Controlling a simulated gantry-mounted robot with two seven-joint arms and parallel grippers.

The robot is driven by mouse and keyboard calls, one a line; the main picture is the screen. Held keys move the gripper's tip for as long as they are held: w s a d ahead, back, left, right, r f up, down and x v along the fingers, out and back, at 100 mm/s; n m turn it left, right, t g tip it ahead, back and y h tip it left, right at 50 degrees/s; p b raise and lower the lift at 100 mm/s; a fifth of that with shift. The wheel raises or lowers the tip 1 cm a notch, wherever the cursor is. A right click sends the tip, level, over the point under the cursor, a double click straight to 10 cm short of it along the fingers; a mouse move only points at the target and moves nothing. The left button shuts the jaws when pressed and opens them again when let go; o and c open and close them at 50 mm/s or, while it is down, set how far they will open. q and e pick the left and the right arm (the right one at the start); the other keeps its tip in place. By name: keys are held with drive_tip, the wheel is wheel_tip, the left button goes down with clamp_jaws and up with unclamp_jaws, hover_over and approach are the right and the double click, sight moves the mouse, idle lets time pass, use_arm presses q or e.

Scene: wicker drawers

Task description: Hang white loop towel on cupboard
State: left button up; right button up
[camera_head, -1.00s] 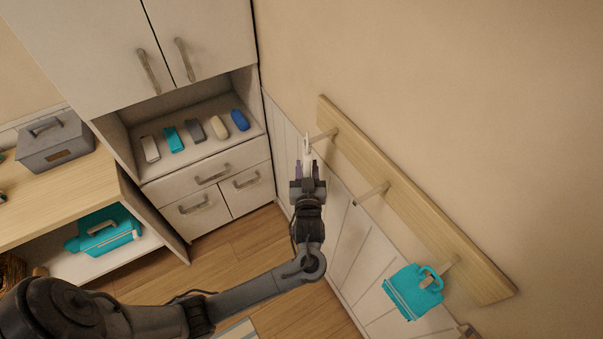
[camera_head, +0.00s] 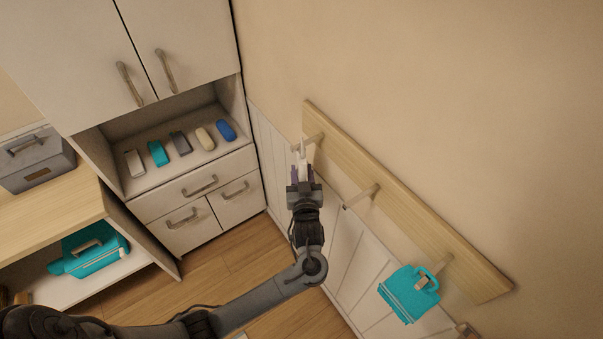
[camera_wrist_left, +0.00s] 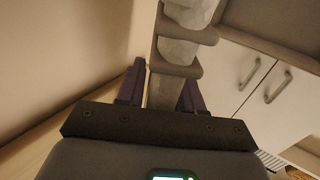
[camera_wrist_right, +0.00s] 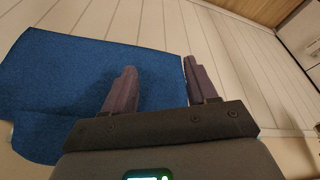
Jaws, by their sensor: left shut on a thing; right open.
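In the head view my left gripper (camera_head: 303,173) is shut on a narrow white thing, the white towel (camera_head: 303,154), seen nearly edge-on. The towel is at the nearest-left peg (camera_head: 310,141) of the wooden wall rack (camera_head: 400,200). I cannot tell whether its loop is around the peg. In the left wrist view pale, lumpy material (camera_wrist_left: 178,52) shows beyond my left fingers (camera_wrist_left: 160,85). In the right wrist view my right gripper (camera_wrist_right: 160,90) is open and empty, in front of a large blue surface (camera_wrist_right: 70,90); it is outside the head view.
A teal towel (camera_head: 408,293) hangs from the rack's right peg; the middle peg (camera_head: 362,195) is bare. A grey box (camera_head: 38,163) stands on the wooden counter (camera_head: 45,215).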

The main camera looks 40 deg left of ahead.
idle(0.3)
use_arm(q)
drive_tip(key=o, duration=1.2)
